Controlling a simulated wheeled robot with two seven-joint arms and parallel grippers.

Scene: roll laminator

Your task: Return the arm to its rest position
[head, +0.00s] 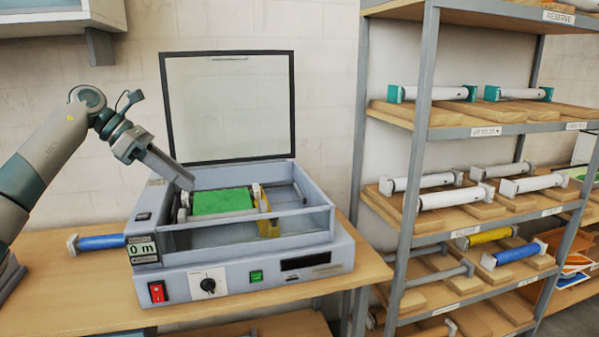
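My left gripper (186,181) comes in from the upper left and points down over the left rear edge of the laminator (240,262). Its fingers are seen side-on, so whether they are apart or together is unclear; no held thing shows. The laminator's framed clear lid (230,108) stands upright and open. A green sheet or roll surface (222,201) lies inside the open well, with a yellow part (268,228) at its front right. My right gripper is not in view.
The laminator stands on a wooden table (85,295). A blue roll (100,242) lies at its left. A metal shelf rack (417,130) at the right holds several rolls on wooden cradles. A wall cabinet (60,22) hangs at the upper left.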

